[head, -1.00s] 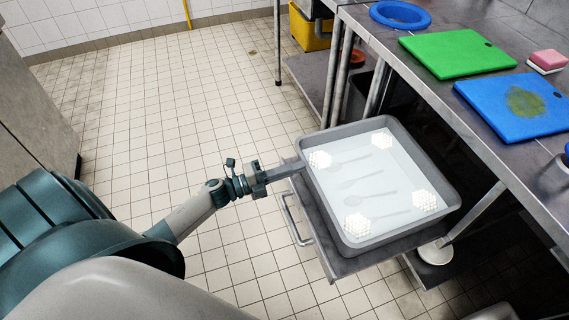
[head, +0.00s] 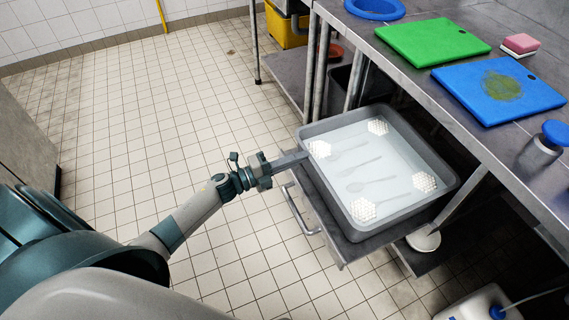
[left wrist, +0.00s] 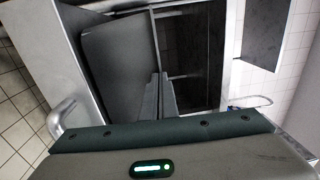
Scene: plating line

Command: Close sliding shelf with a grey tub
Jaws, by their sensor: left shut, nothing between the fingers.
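The grey tub (head: 438,203) holds clear liquid, several pale spoon-like shapes and white studded blocks. It sits on the sliding shelf (head: 352,247), which sticks out from under the steel counter. The shelf has a bar handle (head: 298,210) on its front. My left gripper (head: 303,156) is shut and empty, with its fingertips at the tub's near left wall. I cannot tell whether they touch it. In the left wrist view, the shut fingers (left wrist: 160,98) point along a dark grey surface. My right gripper is not in view.
The steel counter (head: 400,70) bears a green board (head: 433,42), a blue board (head: 498,92) and a pink sponge (head: 521,43). A counter leg (head: 462,207) stands by the tub's right corner. The tiled floor (head: 150,130) at left is clear.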

